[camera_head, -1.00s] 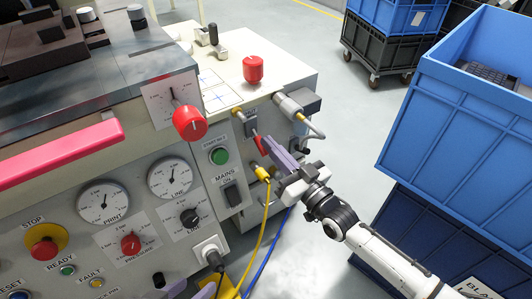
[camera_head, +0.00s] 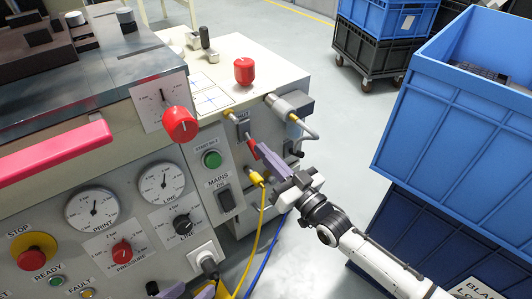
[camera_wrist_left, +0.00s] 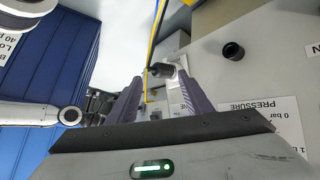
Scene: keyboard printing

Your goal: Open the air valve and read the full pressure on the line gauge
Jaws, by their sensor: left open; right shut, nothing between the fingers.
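The line gauge (camera_head: 163,182) is a white round dial on the grey front panel; its needle is too small to read surely. A small red lever (camera_head: 252,146), which looks like the air valve handle, slants down on the machine's right-hand panel. My right gripper (camera_head: 262,151) is shut, its purple fingertips beside the lever; I cannot tell whether they touch it. My left gripper (camera_head: 192,291) shows only partly at the bottom of the head view. In the left wrist view it is open (camera_wrist_left: 160,88), with a black plug (camera_wrist_left: 160,71) beyond its fingers.
The print gauge (camera_head: 93,210), red pressure knob (camera_head: 121,251) and black line knob (camera_head: 183,221) are on the front panel. A yellow hose (camera_head: 259,225) and a blue hose hang below the right gripper. Blue crates (camera_head: 455,125) stand at right, with open floor between.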

